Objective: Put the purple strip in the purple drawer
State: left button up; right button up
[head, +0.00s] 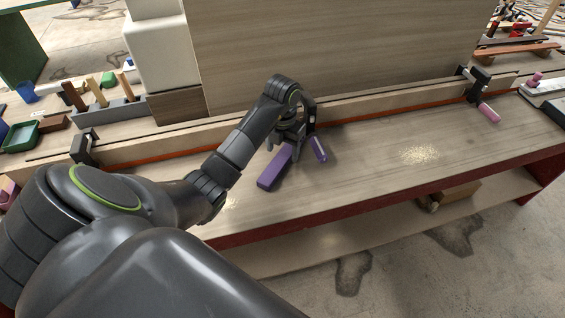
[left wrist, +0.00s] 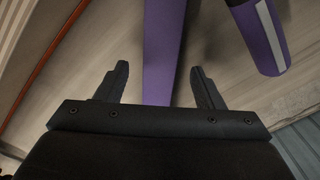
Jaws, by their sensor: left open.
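The purple strip (head: 274,170) lies on the wooden bench top near its middle, pointing obliquely toward the front edge. My left gripper (head: 287,138) is over the far end of the strip. In the left wrist view the strip (left wrist: 163,40) runs between the two open fingers of the left gripper (left wrist: 160,70), with a gap on each side. Whether the fingers reach down beside it I cannot tell. The far end of the strip is hidden by the gripper. No purple drawer can be made out. My right gripper is not in view.
A purple rounded piece with a white stripe (head: 318,149) is close to the right of the gripper. A black clamp with a pink handle (head: 488,112) stands at the right, another clamp (head: 85,148) at the left.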

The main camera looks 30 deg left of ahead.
pick_arm(q)
jog(key=shift+f+p, duration=0.35)
jog(key=shift+f, duration=0.85)
jog(key=c, duration=1.2)
jog(key=shift+a+r, duration=0.15)
jog(key=shift+a, duration=0.1)
